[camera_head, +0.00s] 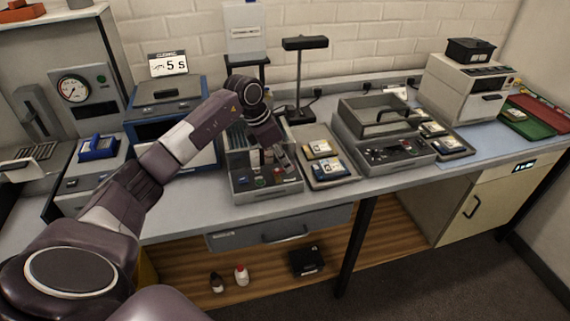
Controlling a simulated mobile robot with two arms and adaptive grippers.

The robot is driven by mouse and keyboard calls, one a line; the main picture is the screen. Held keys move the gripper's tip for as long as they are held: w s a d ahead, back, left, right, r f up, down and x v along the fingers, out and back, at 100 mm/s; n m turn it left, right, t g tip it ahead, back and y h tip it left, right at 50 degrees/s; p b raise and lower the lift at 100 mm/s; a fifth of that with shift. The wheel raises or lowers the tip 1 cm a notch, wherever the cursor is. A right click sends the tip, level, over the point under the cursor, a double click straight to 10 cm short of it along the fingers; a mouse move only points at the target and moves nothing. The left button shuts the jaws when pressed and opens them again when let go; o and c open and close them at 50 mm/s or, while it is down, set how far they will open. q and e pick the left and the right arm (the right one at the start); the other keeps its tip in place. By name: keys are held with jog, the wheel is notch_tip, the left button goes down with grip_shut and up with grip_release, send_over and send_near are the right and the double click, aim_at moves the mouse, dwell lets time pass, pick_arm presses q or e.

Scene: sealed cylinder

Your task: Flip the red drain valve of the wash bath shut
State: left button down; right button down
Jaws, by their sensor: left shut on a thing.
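The wash bath (240,186) appears to be the grey open-topped unit in the middle of the bench, with a control panel along its front. A small red part (278,171), which looks like the drain valve, shows at the right of that front. My left gripper (277,160) reaches down over the bath's right side and is shut at the red part. The fingers hide much of it, so the valve's exact angle cannot be told. My right gripper is out of view.
A tray with cards (343,179) lies just right of the bath. A grey unit with a handled lid (385,150) stands beyond it. A black lamp stand (299,85) rises behind. A blue-fronted box (165,115) stands left, under my arm.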

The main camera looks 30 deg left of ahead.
pick_arm(q)
jog(key=shift+d+m, duration=0.1)
jog(key=shift+m, duration=0.4)
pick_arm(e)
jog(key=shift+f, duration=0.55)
pick_arm(q)
jog(key=c, duration=2)
grip_release()
jog(key=shift+s, duration=0.1)
jog(key=shift+r, duration=0.1)
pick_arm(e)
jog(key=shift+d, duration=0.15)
pick_arm(q)
jog(key=v, duration=1.2)
jog(key=shift+a, duration=0.2)
